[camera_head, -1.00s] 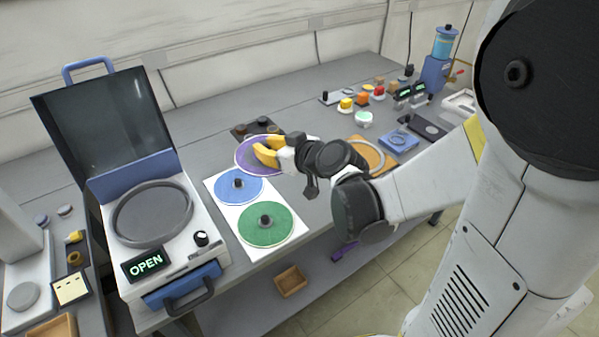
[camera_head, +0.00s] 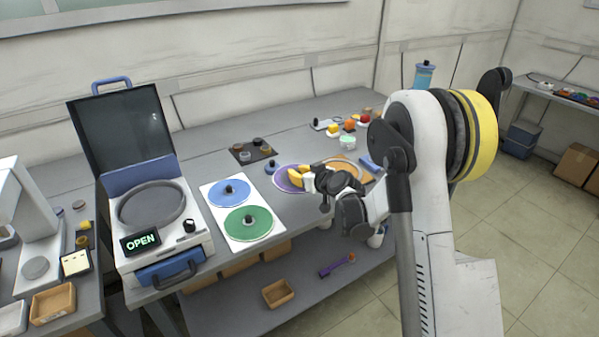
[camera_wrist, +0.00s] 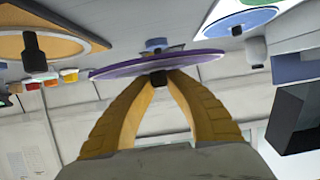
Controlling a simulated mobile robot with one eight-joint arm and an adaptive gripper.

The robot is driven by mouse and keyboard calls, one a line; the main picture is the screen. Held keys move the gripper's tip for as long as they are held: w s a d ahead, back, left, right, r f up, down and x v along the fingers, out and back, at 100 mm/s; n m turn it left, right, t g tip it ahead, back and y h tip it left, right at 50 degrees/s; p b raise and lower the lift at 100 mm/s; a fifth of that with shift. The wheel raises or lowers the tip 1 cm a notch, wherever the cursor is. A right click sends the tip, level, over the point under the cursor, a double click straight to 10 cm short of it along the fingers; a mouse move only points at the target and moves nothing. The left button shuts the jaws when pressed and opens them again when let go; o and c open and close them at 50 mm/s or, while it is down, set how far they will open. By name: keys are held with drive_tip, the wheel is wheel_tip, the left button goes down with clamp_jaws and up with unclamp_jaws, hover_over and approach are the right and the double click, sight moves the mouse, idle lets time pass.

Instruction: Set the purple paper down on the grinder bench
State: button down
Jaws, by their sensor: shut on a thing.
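The purple paper (camera_head: 287,180) is a thin round disc with a dark knob on it. My gripper (camera_head: 297,175) is shut on that knob with its yellow fingers and holds the disc above the grey bench (camera_head: 215,145), right of the white board. In the wrist view the purple paper (camera_wrist: 120,68) spans above the fingertips of my gripper (camera_wrist: 157,80), which close on the dark knob. The fingers hide part of the disc in the head view. I cannot tell how large the gap to the bench is.
A white board (camera_head: 212,192) carries a blue disc (camera_head: 229,193) and a green disc (camera_head: 248,223). A white machine (camera_head: 202,222) with its lid up reads OPEN. An orange board (camera_head: 362,173) lies right of my gripper. A small dark tray (camera_head: 243,157) stands behind.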

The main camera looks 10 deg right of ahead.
drive_tip(key=b, duration=0.3)
hover_over(298, 199)
drive_tip(key=shift+w+a+f, duration=0.1)
drive_tip(key=shift+f, duration=3.15)
drive_tip(key=shift+f+b, duration=1.25)
drive_tip(key=shift+b, duration=0.05)
drive_tip(key=c, duration=1.3)
unclamp_jaws()
drive_tip(key=shift+c, duration=0.2)
drive_tip(key=shift+r, duration=0.1)
